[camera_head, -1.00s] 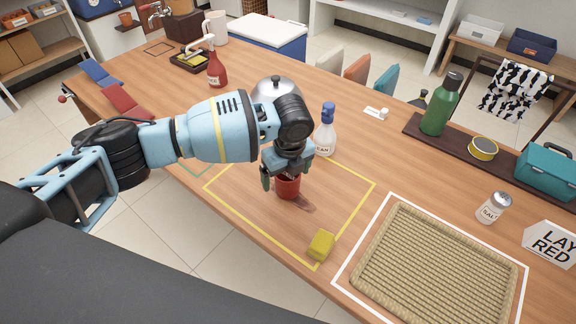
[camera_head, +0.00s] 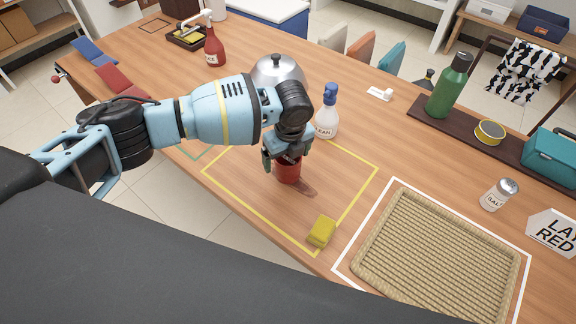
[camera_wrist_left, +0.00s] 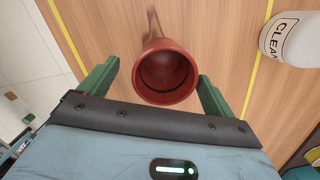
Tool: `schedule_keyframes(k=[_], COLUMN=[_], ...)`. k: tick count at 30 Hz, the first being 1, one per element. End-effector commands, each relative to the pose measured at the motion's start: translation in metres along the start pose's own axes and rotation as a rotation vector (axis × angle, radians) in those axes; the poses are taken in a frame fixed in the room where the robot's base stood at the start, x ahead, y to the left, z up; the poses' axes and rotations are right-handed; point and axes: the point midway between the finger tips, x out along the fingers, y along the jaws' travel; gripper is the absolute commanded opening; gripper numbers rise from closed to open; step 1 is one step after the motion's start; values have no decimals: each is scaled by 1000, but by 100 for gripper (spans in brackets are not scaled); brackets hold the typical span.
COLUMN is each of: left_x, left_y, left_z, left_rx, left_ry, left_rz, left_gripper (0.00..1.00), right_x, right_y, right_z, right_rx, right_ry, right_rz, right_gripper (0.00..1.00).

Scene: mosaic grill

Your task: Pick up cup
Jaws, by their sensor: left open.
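A red cup (camera_head: 287,172) stands upright inside the yellow outline on the wooden table (camera_head: 225,172). My left gripper (camera_head: 284,162) is over it, pointing down. In the left wrist view the cup (camera_wrist_left: 165,78) sits between the two green fingers of my left gripper (camera_wrist_left: 153,85). The fingers are open, one on each side, with a gap visible on the left; the right finger is close to the cup's rim. My right gripper is not in view.
A yellow sponge (camera_head: 321,232) lies at the yellow outline's front corner. A woven tray (camera_head: 437,250) lies to the right.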

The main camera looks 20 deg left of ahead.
Motion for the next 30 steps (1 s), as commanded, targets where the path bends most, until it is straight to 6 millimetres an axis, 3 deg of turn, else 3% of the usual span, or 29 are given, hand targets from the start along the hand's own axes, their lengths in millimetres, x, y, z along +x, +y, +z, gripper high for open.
schedule_keyframes(k=[9, 18, 30], left_x=[42, 44, 44], left_y=[-4, -5, -4], left_z=[0, 0, 0], left_rx=[1, 1, 1], left_ry=[1, 0, 1], left_rz=[2, 0, 0], left_gripper=[90, 89, 37], right_x=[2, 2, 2], right_y=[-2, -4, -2], right_z=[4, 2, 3], right_rx=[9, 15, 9], right_ry=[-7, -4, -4], right_rz=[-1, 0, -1], right_gripper=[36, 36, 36])
